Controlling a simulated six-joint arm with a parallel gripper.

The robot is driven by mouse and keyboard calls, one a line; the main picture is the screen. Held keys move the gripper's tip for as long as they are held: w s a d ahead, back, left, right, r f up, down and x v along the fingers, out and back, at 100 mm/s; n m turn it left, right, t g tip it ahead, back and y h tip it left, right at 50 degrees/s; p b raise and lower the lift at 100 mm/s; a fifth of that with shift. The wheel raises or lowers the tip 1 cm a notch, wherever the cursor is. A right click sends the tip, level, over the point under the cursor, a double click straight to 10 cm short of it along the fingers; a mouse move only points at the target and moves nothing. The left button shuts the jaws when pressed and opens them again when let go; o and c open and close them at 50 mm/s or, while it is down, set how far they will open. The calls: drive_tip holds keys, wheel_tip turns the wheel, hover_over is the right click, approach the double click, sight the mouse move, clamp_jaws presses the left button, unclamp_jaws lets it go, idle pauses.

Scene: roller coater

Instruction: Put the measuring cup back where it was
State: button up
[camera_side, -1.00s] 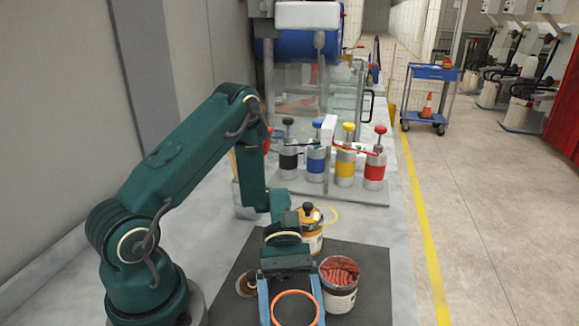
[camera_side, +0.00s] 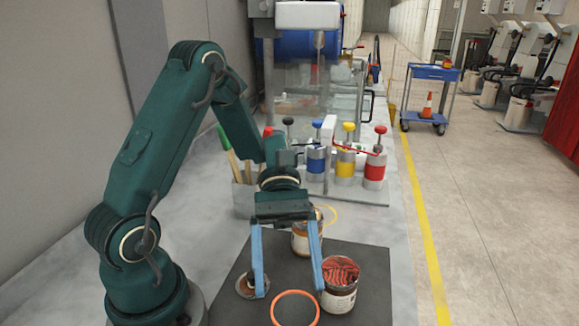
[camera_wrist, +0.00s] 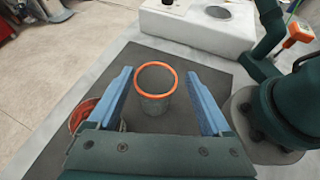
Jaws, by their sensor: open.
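The measuring cup, a clear-looking cup with an orange rim (camera_side: 296,292), stands on the dark mat (camera_side: 355,250) at the bottom of the side view. In the wrist view the cup (camera_wrist: 153,103) is upright between and beyond my blue fingers, with a gap on both sides. My gripper (camera_side: 290,292) is open and empty, its fingers pointing down above the cup's level or near its rim; the exact height is hard to tell. It also shows in the wrist view (camera_wrist: 160,72). The cup's lower part is cut off in the side view.
A can of red paint (camera_side: 340,287) stands right of the cup. An orange-brown jar (camera_side: 302,241) is behind, and a small round dish (camera_side: 246,286) lies left. Several colour-topped canisters (camera_side: 345,165) stand further back. A pot with brushes (camera_side: 243,196) is by the arm.

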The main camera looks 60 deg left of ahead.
drive_tip(key=s+a+r+m+t+y, duration=0.2)
drive_tip(key=a+r+m+t+y, duration=0.3)
drive_tip(key=m+t+y, duration=0.5)
drive_tip(key=shift+r+m+t+y, duration=0.5)
drive_tip(key=shift+m+y, duration=0.3)
drive_tip(key=shift+m, duration=0.6)
drive_tip(key=shift+s, duration=0.1)
